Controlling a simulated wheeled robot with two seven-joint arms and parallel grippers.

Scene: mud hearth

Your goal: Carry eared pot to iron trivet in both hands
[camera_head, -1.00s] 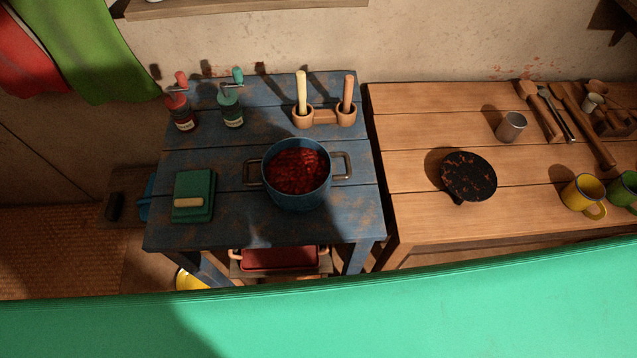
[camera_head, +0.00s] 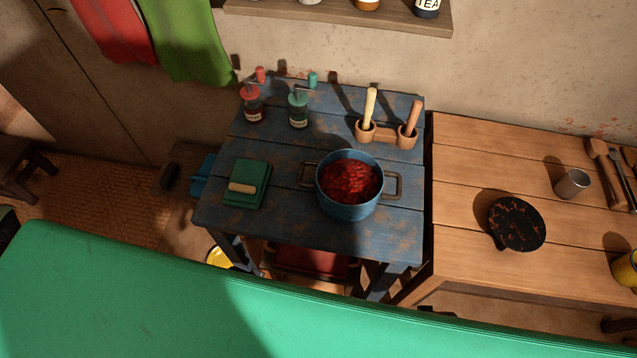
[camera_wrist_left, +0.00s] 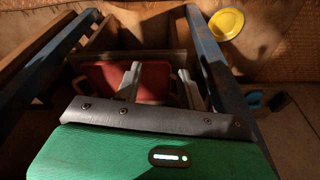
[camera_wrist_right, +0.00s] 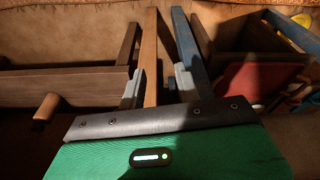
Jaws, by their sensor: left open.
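The eared pot (camera_head: 348,210) is blue with a loop handle on each side and is full of red pieces. It stands upright on the blue table, near its front right. The iron trivet (camera_head: 517,224) is a dark, rust-spotted round plate lying on the wooden table to the right, with nothing on it. My left gripper (camera_wrist_left: 160,85) is open and empty, low in front of the blue table. My right gripper (camera_wrist_right: 160,85) is open and empty near the table legs. Neither gripper shows in the head view, and both are apart from the pot.
The wooden table (camera_head: 470,180) carries a metal cup (camera_head: 572,184) and a yellow mug (camera_head: 626,268). A red bin (camera_wrist_left: 105,80) sits beneath the blue table.

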